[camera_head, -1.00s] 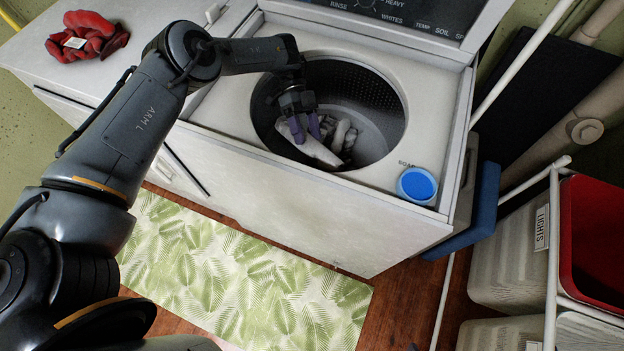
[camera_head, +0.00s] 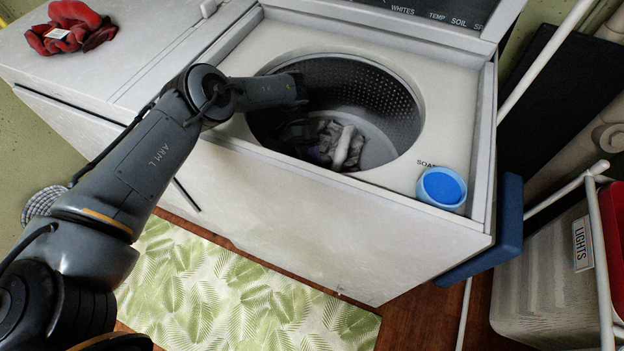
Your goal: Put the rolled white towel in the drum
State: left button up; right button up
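The drum (camera_head: 395,105) is the open, perforated metal tub in the top of the white washing machine. My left arm reaches over its left rim, and my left gripper (camera_head: 318,152) is down inside the drum, dark and hard to make out. A rolled white towel (camera_head: 345,148) shows low in the drum, just right of the gripper, among grey and white cloth. Whether the fingers touch or hold it cannot be told. My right gripper is not in view.
A blue-topped soap cup (camera_head: 442,187) stands on the washer's front right corner. Red gloves (camera_head: 68,28) lie on the white surface at left. A laundry bin marked LIGHTS (camera_head: 550,270) stands at right. A leaf-patterned mat (camera_head: 240,295) covers the floor in front.

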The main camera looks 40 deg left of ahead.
pick_arm(q)
jog(key=shift+s+d+f+b, duration=0.1)
jog(key=shift+s+d+b, duration=0.15)
jog(key=shift+b, duration=0.2)
jog(key=d, duration=0.1)
jog(key=s, duration=0.1)
jog(key=d, duration=0.1)
jog(key=shift+s+d+r+p, duration=0.25)
jog(key=shift+d+p, duration=0.05)
jog(key=shift+d, duration=0.05)
jog(key=shift+a+f, duration=0.1)
jog(key=shift+f, duration=0.65)
jog(key=o, duration=1.1)
jog(key=shift+o, duration=0.2)
